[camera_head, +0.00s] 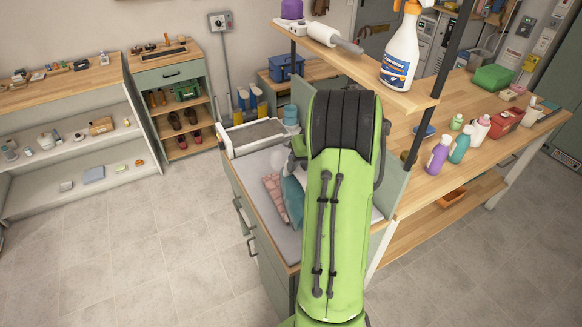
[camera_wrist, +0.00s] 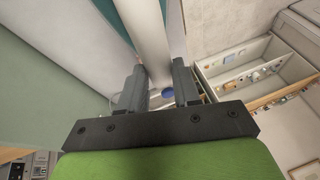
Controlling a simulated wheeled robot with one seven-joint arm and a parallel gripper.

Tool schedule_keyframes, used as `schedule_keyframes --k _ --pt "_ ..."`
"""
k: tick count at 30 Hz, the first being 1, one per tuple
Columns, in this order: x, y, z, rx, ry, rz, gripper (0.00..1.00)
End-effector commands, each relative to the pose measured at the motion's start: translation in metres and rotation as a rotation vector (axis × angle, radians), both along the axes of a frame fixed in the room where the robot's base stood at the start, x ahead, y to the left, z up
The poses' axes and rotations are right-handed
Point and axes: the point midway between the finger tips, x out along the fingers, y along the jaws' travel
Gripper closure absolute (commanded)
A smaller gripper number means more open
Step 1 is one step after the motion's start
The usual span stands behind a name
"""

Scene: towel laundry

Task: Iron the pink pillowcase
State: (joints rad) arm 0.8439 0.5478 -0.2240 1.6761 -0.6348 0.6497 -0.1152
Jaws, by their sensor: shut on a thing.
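A pink patterned cloth (camera_head: 271,187), which looks like the pillowcase, lies on the pale grey top (camera_head: 257,214) of the cabinet in the head view. A teal thing (camera_head: 291,196) lies right beside it, partly behind my green arm. My gripper (camera_wrist: 157,85) is shut on a white rounded bar (camera_wrist: 148,32) in the wrist view. The bar looks like a handle, but I cannot tell what it belongs to. Teal also shows behind the bar. My arm hides most of the gripper and much of the work surface in the head view.
A white tray-like frame (camera_head: 233,147) stands at the cabinet's back edge. A grey-green panel (camera_head: 391,187) rises to the right. A shelf above holds a spray bottle (camera_head: 401,50). Bottles stand on the wooden table (camera_head: 425,187). The tiled floor (camera_head: 160,255) at left is clear.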

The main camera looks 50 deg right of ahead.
Motion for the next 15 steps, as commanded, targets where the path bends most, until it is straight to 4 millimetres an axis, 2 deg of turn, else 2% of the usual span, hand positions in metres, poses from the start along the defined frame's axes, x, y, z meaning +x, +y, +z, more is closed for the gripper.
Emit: schedule_keyframes --k 2,7,15 --pt "0.0 -0.001 0.002 -0.003 -0.004 -0.001 1.0" --pt "-0.001 -0.001 -0.007 -0.002 -0.003 -0.001 1.0" --pt "-0.001 -0.001 -0.043 -0.002 -0.003 0.0 1.0"
